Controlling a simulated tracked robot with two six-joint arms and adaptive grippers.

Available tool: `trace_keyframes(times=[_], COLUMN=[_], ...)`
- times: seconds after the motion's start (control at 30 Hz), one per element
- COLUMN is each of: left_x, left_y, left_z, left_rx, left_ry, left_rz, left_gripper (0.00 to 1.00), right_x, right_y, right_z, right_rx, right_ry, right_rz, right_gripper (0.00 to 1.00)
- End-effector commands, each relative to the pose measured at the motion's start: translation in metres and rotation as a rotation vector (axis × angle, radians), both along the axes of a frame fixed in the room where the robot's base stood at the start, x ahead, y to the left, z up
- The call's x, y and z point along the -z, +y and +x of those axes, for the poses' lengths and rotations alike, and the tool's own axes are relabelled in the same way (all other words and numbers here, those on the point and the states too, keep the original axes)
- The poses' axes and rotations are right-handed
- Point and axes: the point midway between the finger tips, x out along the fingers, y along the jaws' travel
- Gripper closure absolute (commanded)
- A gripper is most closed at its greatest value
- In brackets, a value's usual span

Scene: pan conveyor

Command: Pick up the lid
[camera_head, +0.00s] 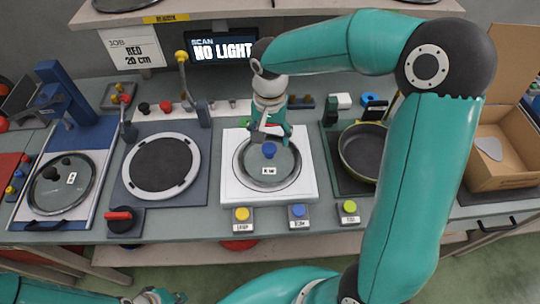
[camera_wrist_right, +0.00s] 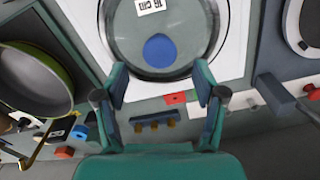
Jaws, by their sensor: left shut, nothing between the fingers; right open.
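A glass lid (camera_head: 285,172) with a blue knob (camera_head: 269,150) and a white label lies on the white square plate (camera_head: 232,188) in the middle of the bench. In the right wrist view the lid (camera_wrist_right: 190,25) and its blue knob (camera_wrist_right: 159,50) show ahead of the fingers, and the label reads 16 cm. My right gripper (camera_head: 268,132) is open and empty, just behind and above the knob; its fingers (camera_wrist_right: 160,78) appear apart from it. My left gripper (camera_head: 160,297) is shut and empty, low at the front left, away from the bench top.
Another glass lid (camera_head: 48,192) with a dark knob lies at the far left. A round dark plate (camera_head: 160,165) is left of the lid, a pan (camera_head: 362,150) right of it. A cardboard box (camera_head: 500,175) stands far right.

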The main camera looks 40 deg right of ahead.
Motion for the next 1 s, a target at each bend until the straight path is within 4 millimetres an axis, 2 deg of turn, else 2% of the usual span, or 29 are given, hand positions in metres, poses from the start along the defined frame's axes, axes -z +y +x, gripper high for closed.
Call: trace_keyframes(times=[0.23, 0.4, 0.67, 1.0], left_x=[-0.011, -0.012, -0.012, -0.012], left_y=[0.0, 0.0, 0.0, 0.0], left_z=[0.0, 0.0, 0.0, 0.0], left_rx=[0.0, 0.0, 0.0, 0.0], left_ry=[0.0, 0.0, 0.0, 0.0], left_rz=[0.0, 0.0, 0.0, 0.0], left_gripper=[1.0, 1.0, 1.0, 1.0], right_x=[0.029, 0.048, 0.051, 0.05], right_y=[0.003, 0.003, 0.003, 0.003], right_z=[-0.004, -0.003, -0.002, -0.002], right_rx=[-0.001, 0.0, -0.001, -0.001], right_ry=[0.008, 0.003, 0.001, 0.001], right_rz=[0.001, 0.0, 0.001, 0.001], right_gripper=[0.3, 0.3, 0.3, 0.87])
